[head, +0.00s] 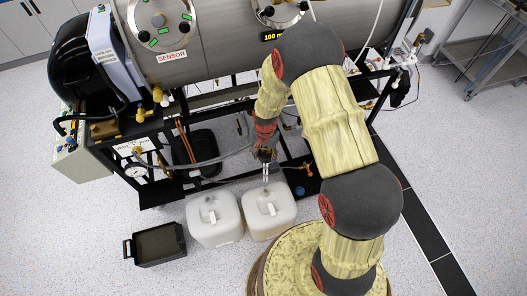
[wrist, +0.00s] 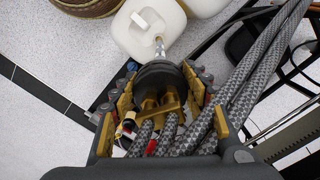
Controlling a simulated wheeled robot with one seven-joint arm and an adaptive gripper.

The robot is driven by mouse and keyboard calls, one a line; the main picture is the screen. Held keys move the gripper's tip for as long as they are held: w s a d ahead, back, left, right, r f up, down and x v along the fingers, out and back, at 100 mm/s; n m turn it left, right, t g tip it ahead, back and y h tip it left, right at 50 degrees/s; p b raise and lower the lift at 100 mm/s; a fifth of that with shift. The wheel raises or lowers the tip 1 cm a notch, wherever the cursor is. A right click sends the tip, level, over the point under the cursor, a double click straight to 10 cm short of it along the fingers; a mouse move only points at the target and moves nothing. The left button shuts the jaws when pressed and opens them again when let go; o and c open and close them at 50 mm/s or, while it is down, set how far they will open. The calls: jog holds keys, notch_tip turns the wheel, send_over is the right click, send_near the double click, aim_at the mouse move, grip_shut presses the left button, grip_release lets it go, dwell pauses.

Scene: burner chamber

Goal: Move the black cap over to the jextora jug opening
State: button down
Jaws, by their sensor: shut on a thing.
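My gripper (wrist: 158,88) is shut on the black cap (wrist: 158,74), a round cap with brass fittings and braided hoses. In the head view my gripper (head: 265,155) is above the rear edge of the right white jug (head: 283,220). Thin metal tubes (head: 266,173) hang below the cap towards this jug; I cannot tell whether they touch it. The jug also shows in the wrist view (wrist: 136,40), past the cap. A second white jug (head: 226,232) stands to its left. I can read no jextora label, and the jug opening is not clear.
A black open bin (head: 157,245) lies left of the jugs. Behind stands a black frame under a steel chamber (head: 215,45), with hoses around my gripper. A small blue round thing (head: 300,190) lies right of the jugs. The floor at the front left is clear.

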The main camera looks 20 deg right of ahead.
jog(key=shift+s+d, duration=0.15)
jog(key=shift+s, duration=0.1)
jog(key=shift+a+m, duration=0.2)
jog(key=shift+m, duration=0.1)
jog(key=shift+d, duration=0.15)
jog(key=shift+f, duration=0.15)
